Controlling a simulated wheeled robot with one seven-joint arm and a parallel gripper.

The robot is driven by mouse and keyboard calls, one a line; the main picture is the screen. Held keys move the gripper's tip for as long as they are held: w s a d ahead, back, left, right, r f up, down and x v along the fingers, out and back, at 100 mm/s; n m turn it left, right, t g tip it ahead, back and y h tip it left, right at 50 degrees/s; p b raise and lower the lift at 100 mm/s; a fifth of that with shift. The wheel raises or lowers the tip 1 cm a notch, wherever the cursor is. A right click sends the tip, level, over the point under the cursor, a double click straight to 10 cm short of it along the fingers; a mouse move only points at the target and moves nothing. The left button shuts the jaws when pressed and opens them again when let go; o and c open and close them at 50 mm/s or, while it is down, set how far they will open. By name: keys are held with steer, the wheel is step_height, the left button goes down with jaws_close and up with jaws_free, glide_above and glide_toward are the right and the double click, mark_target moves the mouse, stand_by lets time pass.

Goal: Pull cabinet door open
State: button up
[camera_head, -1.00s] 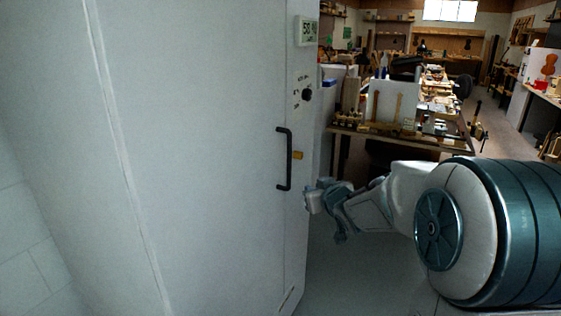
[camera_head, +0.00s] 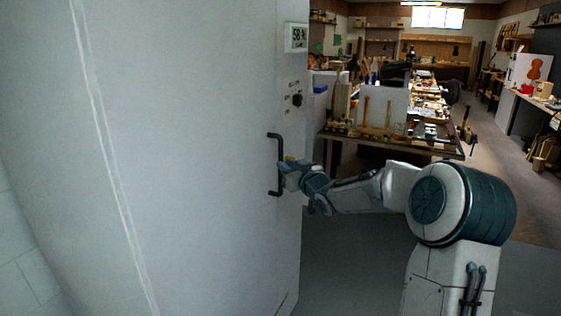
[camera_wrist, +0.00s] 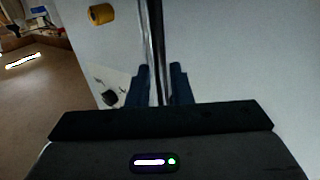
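The tall white cabinet door (camera_head: 190,150) fills the left and middle of the head view and appears closed. Its black vertical bar handle (camera_head: 275,165) is near the right edge; the bar also shows in the wrist view (camera_wrist: 156,45). My gripper (camera_head: 283,170) is at the lower half of the handle. In the wrist view its two dark fingers (camera_wrist: 160,84) stand apart, one on each side of the bar, with narrow gaps, so it looks open around the handle. The actual finger contact is hard to make out.
A display (camera_head: 296,37) and a black knob (camera_head: 297,100) are on the cabinet front above the handle. An orange-yellow piece (camera_wrist: 101,14) is beside the bar. A cluttered workbench (camera_head: 390,142) stands behind my arm. Floor is open at the right.

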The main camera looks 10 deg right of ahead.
steer(key=shift+x, duration=2.15)
jaws_close()
